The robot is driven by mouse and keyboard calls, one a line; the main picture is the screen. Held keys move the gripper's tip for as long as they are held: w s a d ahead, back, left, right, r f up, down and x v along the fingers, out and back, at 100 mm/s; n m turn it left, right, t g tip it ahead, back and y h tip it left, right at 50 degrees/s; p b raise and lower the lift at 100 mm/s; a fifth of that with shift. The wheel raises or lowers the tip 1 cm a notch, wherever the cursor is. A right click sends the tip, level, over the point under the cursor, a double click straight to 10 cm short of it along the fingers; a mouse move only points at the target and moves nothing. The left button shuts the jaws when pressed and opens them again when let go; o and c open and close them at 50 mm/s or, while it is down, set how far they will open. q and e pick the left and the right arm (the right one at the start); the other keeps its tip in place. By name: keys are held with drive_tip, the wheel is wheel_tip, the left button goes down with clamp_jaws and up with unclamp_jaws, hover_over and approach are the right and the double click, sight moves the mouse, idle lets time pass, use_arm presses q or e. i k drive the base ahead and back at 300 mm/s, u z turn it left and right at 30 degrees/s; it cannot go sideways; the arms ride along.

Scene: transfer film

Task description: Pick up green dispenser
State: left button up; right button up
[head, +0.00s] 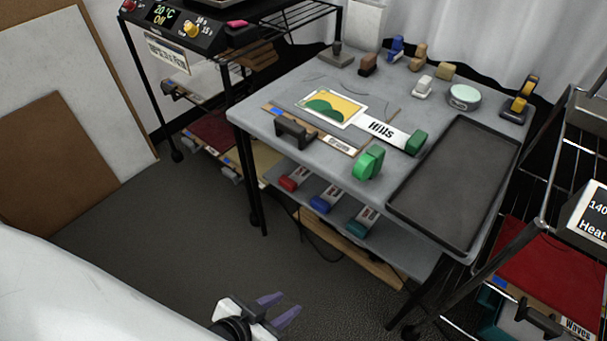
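The green dispenser (368,163) stands near the front edge of the grey table, left of the black tray. A smaller green piece (416,141) lies just behind it, at the right end of the white "Hills" strip (383,130). My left gripper (279,307) is low at the bottom of the head view, in front of the table and well apart from the dispenser. Its two purple fingers are spread and nothing shows between them. My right gripper is not in view.
The grey table (260,122) carries a black tray (455,180), a hills picture (331,107) and several small tools. Its lower shelf holds red (293,178), blue (327,199) and teal (361,220) dispensers. Racks stand left and right. Floor is open before the table.

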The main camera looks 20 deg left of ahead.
sight(369, 165)
drive_tip(key=u, duration=0.7)
drive_tip(key=i, duration=0.75)
drive_tip(key=z, duration=0.7)
